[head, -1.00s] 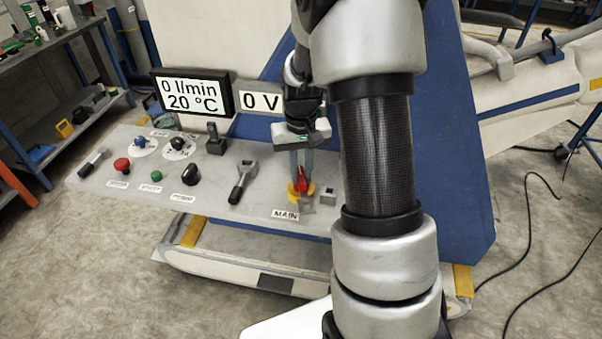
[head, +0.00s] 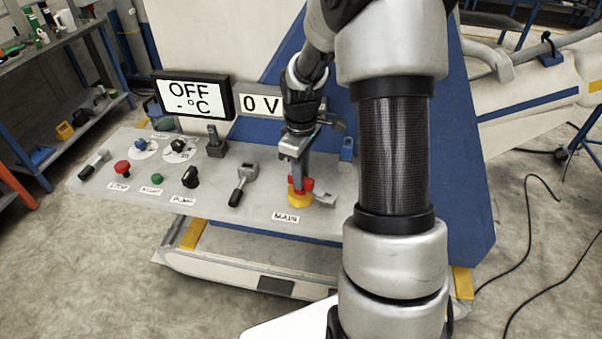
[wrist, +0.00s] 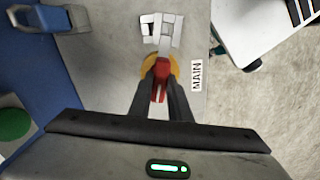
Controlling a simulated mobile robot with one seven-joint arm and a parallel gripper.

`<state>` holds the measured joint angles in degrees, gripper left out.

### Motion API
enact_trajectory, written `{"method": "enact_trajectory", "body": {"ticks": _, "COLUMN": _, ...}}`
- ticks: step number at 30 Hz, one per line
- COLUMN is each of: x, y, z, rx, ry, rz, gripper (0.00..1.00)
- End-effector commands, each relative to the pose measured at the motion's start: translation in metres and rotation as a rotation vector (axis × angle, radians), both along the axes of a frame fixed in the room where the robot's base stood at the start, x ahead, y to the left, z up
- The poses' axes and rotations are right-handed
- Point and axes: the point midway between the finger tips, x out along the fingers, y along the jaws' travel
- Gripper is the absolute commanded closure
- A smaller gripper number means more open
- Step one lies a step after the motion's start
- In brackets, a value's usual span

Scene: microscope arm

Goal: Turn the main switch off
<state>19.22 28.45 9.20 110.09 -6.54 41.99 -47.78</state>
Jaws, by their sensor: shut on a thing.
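The main switch has a red handle (head: 301,185) on a yellow base (head: 299,199), at the right part of the grey panel (head: 262,200), above the MAIN label (head: 286,218). In the wrist view the red handle (wrist: 161,72) lies between my gripper's two dark fingers, with the yellow base (wrist: 148,68) behind it. My gripper (head: 298,178) points down and is shut on the red handle. The display (head: 193,105) reads OFF and "- °C". A second display (head: 261,104) reads 0 V.
A grey metal bracket (head: 325,196) sits right beside the switch. To the left are a black-handled lever (head: 241,184), a black knob (head: 190,177), a green button (head: 157,179) and a red button (head: 122,168). A blue part (head: 347,150) stands right of my gripper.

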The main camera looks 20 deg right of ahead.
Motion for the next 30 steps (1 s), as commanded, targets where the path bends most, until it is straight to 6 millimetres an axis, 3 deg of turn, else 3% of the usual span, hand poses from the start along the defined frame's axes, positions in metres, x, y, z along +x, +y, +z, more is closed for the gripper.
{"method": "enact_trajectory", "body": {"ticks": 12, "x": 0.0008, "y": -0.0003, "z": 0.0016, "rx": -0.001, "ry": -0.004, "rz": 0.225, "gripper": 1.00}}
{"method": "enact_trajectory", "body": {"ticks": 30, "x": 0.0012, "y": -0.0001, "z": 0.0012, "rx": -0.002, "ry": -0.003, "rz": 0.272, "gripper": 1.00}}
